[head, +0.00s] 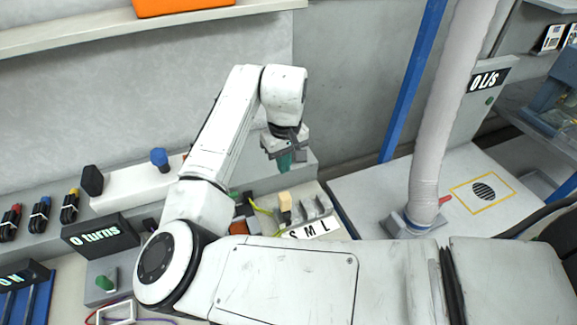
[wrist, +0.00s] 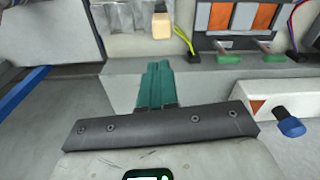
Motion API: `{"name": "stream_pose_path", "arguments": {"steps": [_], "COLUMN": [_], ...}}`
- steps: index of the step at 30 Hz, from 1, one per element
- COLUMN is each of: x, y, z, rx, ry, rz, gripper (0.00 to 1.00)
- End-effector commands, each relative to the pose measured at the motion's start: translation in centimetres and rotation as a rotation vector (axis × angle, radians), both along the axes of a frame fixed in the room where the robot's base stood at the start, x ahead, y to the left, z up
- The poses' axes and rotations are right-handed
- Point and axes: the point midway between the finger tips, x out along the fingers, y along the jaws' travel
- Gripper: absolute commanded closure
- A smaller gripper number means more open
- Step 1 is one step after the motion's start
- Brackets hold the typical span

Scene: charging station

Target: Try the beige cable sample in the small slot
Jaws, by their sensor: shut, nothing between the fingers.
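The beige cable sample (head: 285,201) is a small beige block standing just left of the grey slots (head: 318,207) in the head view. It also shows in the wrist view (wrist: 161,26), beyond my fingertips and apart from them. The slots stand behind a white label (head: 312,229) reading S, M, L. The S end is nearest the sample. I cannot tell whether the sample touches the small slot. My gripper (head: 285,164) hangs above and behind the sample. Its green fingers are together and empty, as the wrist view (wrist: 158,68) also shows.
A "0 turns" display (head: 100,234) is at left. A thick grey hose (head: 440,120) rises at right. A yellow-green wire (wrist: 185,40) lies close beside the sample.

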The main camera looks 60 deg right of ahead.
Motion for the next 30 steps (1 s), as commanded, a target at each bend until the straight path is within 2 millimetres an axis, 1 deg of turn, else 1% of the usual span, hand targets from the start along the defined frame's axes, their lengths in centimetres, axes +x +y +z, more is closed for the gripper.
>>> {"name": "stream_pose_path", "arguments": {"steps": [1,2,6,11,24,30], "x": [-0.3,-0.5,-1.0,-1.0,-1.0,-1.0], "y": [0.7,1.0,1.6,1.6,1.6,1.6], "z": [-0.6,-0.9,-1.7,-2.6,-7.1,-7.6], "rx": [0.013,0.018,0.030,0.032,0.032,0.030], "ry": [0.022,0.032,0.057,0.058,0.057,0.055], "rz": [0.005,0.006,0.008,0.008,0.007,0.008], "gripper": [1.00,1.00,1.00,1.00,1.00,1.00]}}
